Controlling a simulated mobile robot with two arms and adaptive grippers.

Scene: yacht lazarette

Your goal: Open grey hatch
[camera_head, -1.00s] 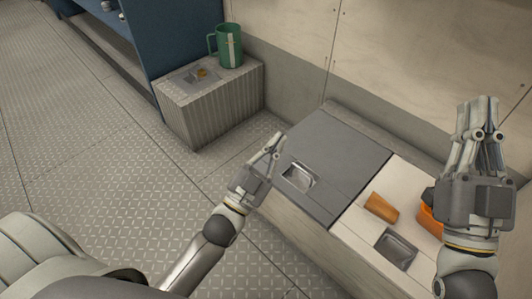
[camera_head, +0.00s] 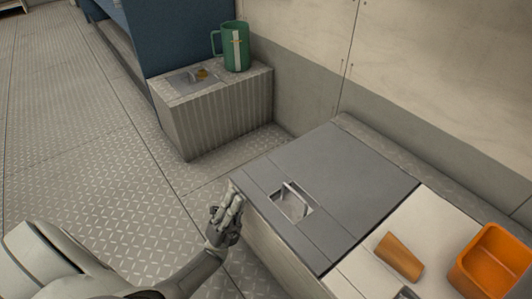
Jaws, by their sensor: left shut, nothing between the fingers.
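The grey hatch (camera_head: 345,180) is a flat lid on the low bench, and it lies closed. Its recessed metal handle (camera_head: 291,201) sits near the lid's front left side; a thin bar in the recess appears tilted up. My left gripper (camera_head: 232,198) is just left of the lid's front edge, beside the bench, apart from the handle. Its fingers are together and hold nothing. My right gripper is out of view.
A wooden block (camera_head: 399,257) and an orange bin (camera_head: 493,262) stand on the white panel right of the hatch. A green mug (camera_head: 236,48) stands on a ribbed box (camera_head: 218,112) behind. The wall rises behind the bench. Open floor (camera_head: 85,150) lies left.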

